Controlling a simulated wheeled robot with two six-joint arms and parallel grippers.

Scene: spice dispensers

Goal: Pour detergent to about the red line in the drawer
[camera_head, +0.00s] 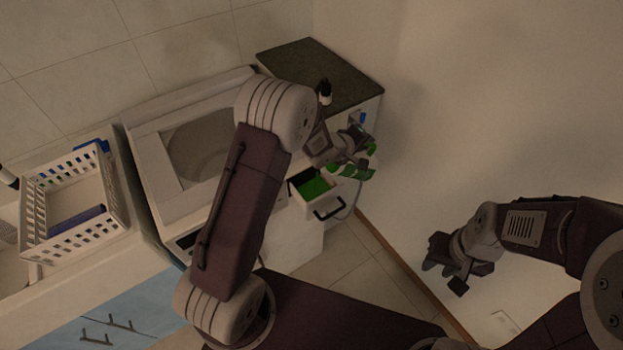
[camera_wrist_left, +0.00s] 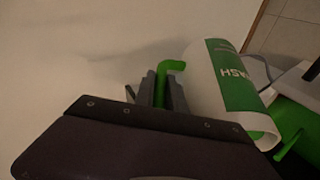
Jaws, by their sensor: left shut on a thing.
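The detergent bottle (camera_wrist_left: 225,90) is white with a green label and lies tilted on its side in the left wrist view. My left gripper (camera_wrist_left: 160,88) is shut on its green handle. In the head view the bottle (camera_head: 350,171) is held by my left gripper (camera_head: 358,152), just above and right of the open drawer (camera_head: 298,198). The drawer is white with a black handle, and its inside shows green. A green strip runs from the bottle's lower end toward the green area in the wrist view. I cannot make out the red line. My right gripper (camera_head: 446,276) is open and empty, away from the drawer.
The washing machine (camera_head: 150,150) stands left of the drawer. A dark-topped cabinet (camera_head: 320,72) with a small black-and-white bottle (camera_head: 325,92) is behind. A white basket (camera_head: 75,237) sits on the left counter. The wall (camera_head: 470,100) is close on the right.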

